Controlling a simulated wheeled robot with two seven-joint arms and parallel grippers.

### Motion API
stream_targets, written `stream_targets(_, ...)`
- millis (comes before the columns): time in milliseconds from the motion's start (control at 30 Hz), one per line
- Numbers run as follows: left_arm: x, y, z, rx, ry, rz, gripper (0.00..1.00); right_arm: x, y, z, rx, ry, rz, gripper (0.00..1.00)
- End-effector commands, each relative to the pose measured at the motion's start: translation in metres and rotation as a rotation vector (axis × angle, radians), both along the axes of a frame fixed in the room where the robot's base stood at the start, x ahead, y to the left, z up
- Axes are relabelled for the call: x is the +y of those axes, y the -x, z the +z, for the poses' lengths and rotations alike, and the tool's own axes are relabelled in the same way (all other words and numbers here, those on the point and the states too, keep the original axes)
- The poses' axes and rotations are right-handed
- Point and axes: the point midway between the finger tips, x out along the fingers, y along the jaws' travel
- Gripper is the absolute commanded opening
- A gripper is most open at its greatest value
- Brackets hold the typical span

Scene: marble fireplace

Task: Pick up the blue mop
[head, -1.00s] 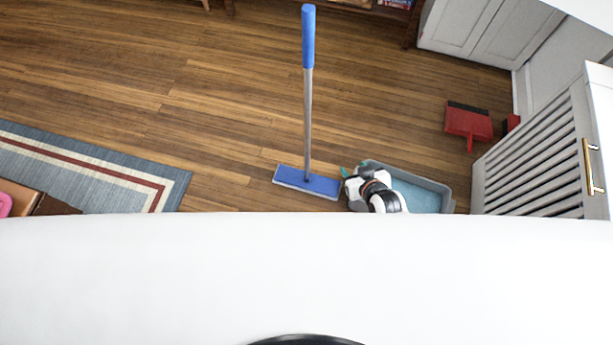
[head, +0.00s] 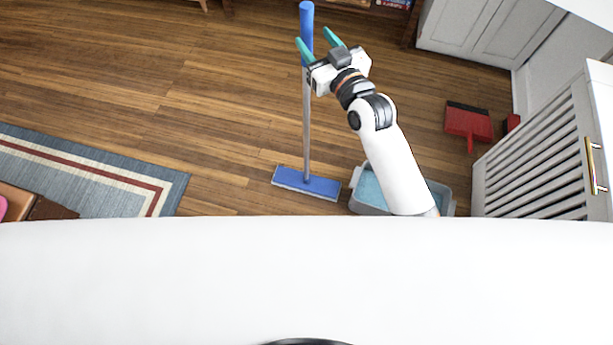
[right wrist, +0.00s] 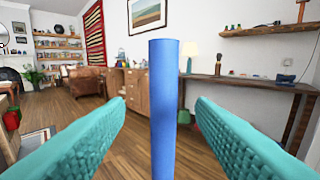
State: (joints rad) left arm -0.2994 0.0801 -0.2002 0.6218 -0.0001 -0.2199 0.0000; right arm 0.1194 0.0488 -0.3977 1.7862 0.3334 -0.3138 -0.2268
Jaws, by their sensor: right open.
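The blue mop (head: 306,130) stands upright on the wooden floor. It has a blue grip at the top, a grey pole and a flat blue head (head: 306,184) on the floor. My right gripper (head: 317,44) is open at the height of the blue grip, its teal fingertips close to it. In the right wrist view the mop's blue handle (right wrist: 163,105) stands between the two open teal fingers (right wrist: 161,115), a little beyond them, with gaps on both sides. The left gripper is not in view.
A grey bin with a blue inside (head: 368,190) stands right of the mop head, partly hidden by my right arm. A red dustpan (head: 468,122) and a slatted white cabinet (head: 535,160) are at the right. A striped rug (head: 90,170) lies left.

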Motion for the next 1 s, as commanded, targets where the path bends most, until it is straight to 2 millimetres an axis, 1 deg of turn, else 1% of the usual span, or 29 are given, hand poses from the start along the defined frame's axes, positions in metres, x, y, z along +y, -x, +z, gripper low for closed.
stream_targets(133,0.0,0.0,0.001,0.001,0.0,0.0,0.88,0.005,-0.011,-0.001,-0.001,0.0,0.0,0.5)
stream_targets(400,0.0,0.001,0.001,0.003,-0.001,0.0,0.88,0.02,-0.044,-0.006,0.0,0.0,0.0,0.5)
stream_targets(500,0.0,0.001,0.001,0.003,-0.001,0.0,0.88,0.022,-0.049,-0.006,0.0,0.0,0.0,0.5)
stream_targets(700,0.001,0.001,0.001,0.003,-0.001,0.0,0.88,0.023,-0.049,-0.007,0.0,0.0,0.0,0.5)
stream_targets(733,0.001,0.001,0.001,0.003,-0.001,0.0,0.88,0.023,-0.049,-0.007,0.0,0.0,0.0,0.48)
stream_targets(767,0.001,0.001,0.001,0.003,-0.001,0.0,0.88,0.023,-0.049,-0.007,0.0,0.0,0.0,0.43)
stream_targets(1000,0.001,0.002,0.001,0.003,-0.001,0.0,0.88,0.022,-0.049,-0.007,0.0,0.0,0.0,0.04)
